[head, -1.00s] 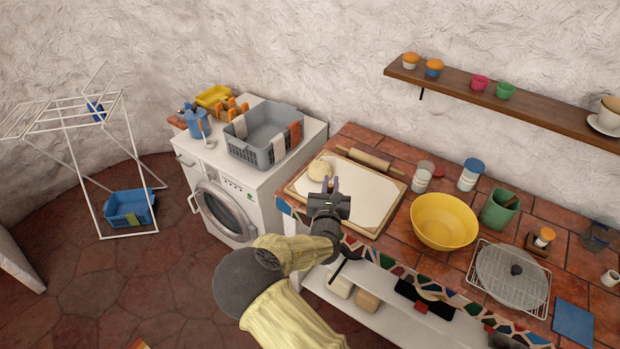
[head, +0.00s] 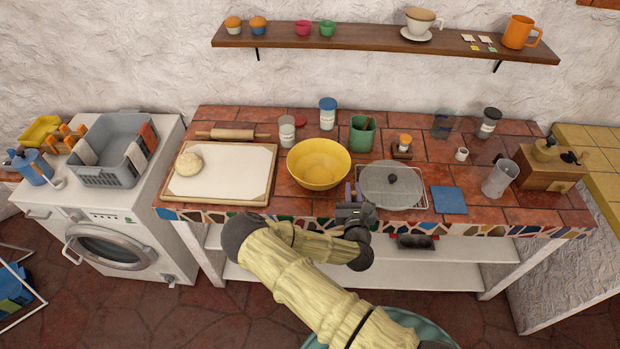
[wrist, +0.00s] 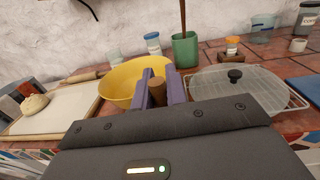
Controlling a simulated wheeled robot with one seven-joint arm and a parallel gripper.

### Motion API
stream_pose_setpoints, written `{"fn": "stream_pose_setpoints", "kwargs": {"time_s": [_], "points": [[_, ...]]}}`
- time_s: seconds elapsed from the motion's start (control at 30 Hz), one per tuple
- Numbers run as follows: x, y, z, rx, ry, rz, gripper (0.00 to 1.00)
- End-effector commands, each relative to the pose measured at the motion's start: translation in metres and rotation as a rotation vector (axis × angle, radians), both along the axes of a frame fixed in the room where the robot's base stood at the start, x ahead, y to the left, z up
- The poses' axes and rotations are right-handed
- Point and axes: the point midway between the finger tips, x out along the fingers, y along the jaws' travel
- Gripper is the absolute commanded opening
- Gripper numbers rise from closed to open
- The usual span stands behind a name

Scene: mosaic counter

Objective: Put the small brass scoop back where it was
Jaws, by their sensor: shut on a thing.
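My gripper (head: 353,192) is at the counter's front edge, between the yellow bowl and the wire rack. In the wrist view its purple fingers (wrist: 157,88) are shut on a brown, rounded, cylindrical piece (wrist: 157,92). Only this end of the piece shows; the rest is hidden by the fingers and gripper body. I cannot tell for certain whether it is part of the small brass scoop. No scoop bowl is recognisable in either view.
The counter holds a pastry board (head: 262,177) with dough, a yellow bowl (head: 318,165), a green pot (head: 361,135), a lidded rack (head: 392,186), a blue cloth (head: 448,200), a metal jug (head: 500,178) and a wooden grinder (head: 550,170). Bare tiles lie right of the blue cloth.

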Motion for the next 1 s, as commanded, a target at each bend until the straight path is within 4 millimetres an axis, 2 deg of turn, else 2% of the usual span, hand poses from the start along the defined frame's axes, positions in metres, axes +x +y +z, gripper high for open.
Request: {"fn": "stream_pose_setpoints", "kwargs": {"time_s": [0.03, 0.13, 0.2, 0.3, 0.5, 0.6, 1.0], "points": [[-0.006, -0.02, -0.008, -0.005, 0.004, -0.021, 0.0], [-0.018, -0.052, -0.024, -0.006, 0.004, -0.052, 0.0], [-0.024, -0.067, -0.039, -0.004, 0.004, -0.065, 0.0], [-0.029, -0.077, -0.055, -0.002, 0.003, -0.074, 0.0], [-0.033, -0.084, -0.092, -0.002, 0.002, -0.078, 0.0], [-0.033, -0.084, -0.105, -0.001, 0.002, -0.079, 0.0], [-0.033, -0.084, -0.107, -0.001, 0.002, -0.079, 0.0]]}}
